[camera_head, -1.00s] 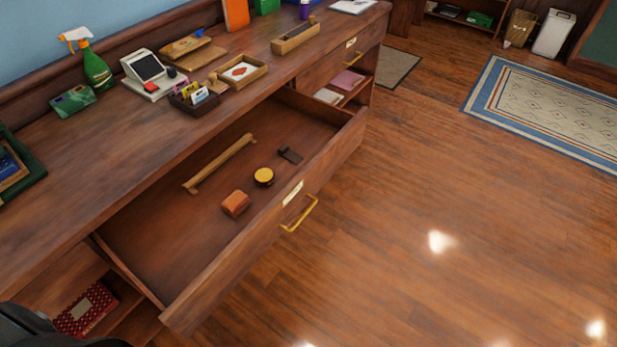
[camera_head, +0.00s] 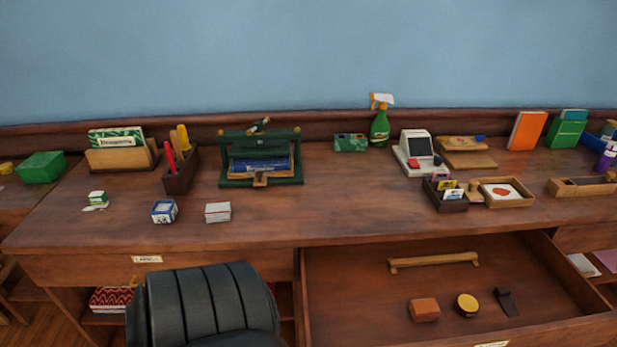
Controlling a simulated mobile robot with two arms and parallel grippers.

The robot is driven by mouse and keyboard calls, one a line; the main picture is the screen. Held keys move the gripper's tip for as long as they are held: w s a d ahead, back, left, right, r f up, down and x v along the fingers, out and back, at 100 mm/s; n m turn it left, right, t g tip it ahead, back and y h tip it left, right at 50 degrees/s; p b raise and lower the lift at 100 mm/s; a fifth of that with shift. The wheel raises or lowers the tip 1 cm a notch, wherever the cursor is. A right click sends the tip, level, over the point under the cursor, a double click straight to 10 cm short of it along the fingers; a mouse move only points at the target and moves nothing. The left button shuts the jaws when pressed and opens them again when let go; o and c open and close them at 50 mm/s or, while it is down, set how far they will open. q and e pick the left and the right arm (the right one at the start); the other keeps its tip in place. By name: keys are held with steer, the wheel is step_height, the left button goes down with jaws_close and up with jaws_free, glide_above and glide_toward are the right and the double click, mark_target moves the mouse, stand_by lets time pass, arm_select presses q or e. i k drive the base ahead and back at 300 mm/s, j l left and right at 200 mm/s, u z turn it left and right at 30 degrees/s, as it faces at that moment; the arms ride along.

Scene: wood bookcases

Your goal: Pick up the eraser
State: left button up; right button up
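I cannot tell for certain which thing is the eraser. Several small blocks show on the desk (camera_head: 330,215): a white and green one (camera_head: 97,198) at the left, a blue and white one (camera_head: 164,211), and a white and grey one (camera_head: 217,212). In the open drawer (camera_head: 345,300) lie an orange-brown block (camera_head: 424,309), a round yellow-topped tin (camera_head: 467,304), a small dark item (camera_head: 507,301) and a long wooden bar (camera_head: 434,261). Neither of my grippers is in view.
A dark ribbed padded shape, like a chair back (camera_head: 205,305), stands before the desk. Behind the blocks are a pen holder (camera_head: 180,172), a green stand (camera_head: 260,158) and a spray bottle (camera_head: 380,125). The desk's middle front is clear.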

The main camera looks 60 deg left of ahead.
mark_target(98, 199)
steer(key=u, duration=3.35)
steer(key=i+j, duration=0.4)
